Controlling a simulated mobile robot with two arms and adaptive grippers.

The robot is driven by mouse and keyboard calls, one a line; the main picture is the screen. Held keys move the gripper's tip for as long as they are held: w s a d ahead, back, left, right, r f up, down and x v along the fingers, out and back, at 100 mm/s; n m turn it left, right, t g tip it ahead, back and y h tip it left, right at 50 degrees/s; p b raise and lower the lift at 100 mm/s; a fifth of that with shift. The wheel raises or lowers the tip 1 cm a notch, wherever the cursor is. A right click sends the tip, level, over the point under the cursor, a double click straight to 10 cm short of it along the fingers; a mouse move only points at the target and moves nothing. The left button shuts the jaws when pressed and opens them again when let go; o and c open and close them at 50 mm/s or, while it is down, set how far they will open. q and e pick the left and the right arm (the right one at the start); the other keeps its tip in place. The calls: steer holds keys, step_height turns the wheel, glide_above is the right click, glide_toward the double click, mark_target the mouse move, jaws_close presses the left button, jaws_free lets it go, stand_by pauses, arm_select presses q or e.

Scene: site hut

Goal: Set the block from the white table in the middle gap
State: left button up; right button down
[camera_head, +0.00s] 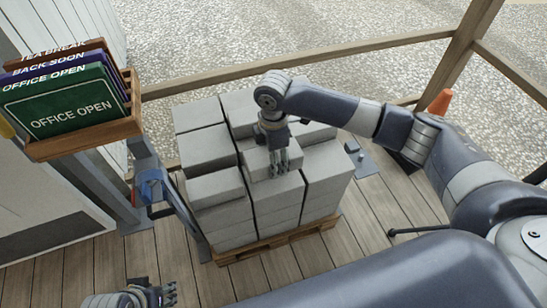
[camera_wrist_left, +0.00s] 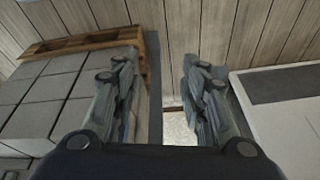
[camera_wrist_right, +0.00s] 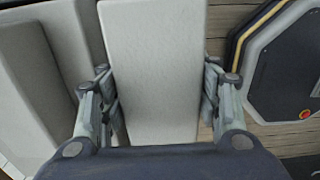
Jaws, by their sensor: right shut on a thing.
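A stack of grey blocks (camera_head: 208,150) stands in columns on a wooden pallet (camera_head: 292,240). My right gripper (camera_head: 279,160) is over the middle column, pointing down, and is shut on a light grey block (camera_head: 259,168). In the right wrist view this block (camera_wrist_right: 155,65) lies lengthwise between the fingers. It is over the middle column, between the left and right columns; I cannot tell whether it touches the blocks below. My left gripper (camera_head: 158,293) is at the lower left of the head view. In the left wrist view its fingers (camera_wrist_left: 160,90) are apart and empty. I cannot identify the white table surely.
A wooden rack of signs (camera_head: 82,138) stands on a post at the left, with a blue clamp-like thing (camera_head: 152,187) below. A wooden railing (camera_head: 330,55) runs behind the stack. An orange cone (camera_head: 440,102) is at the right. The plank floor (camera_head: 345,250) is clear in front.

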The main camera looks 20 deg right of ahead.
steer(key=shift+f+b, duration=0.55)
steer(key=shift+f, duration=1.2)
arm_select(q)
steer(key=shift+w+d+r+t+b, duration=0.1)
steer(key=shift+r+t+b, duration=0.2)
steer(key=shift+r, duration=0.45)
arm_select(e)
steer(key=shift+w+f, duration=0.1)
steer(key=shift+f, duration=0.85)
steer(key=shift+c, duration=2.3)
jaws_free()
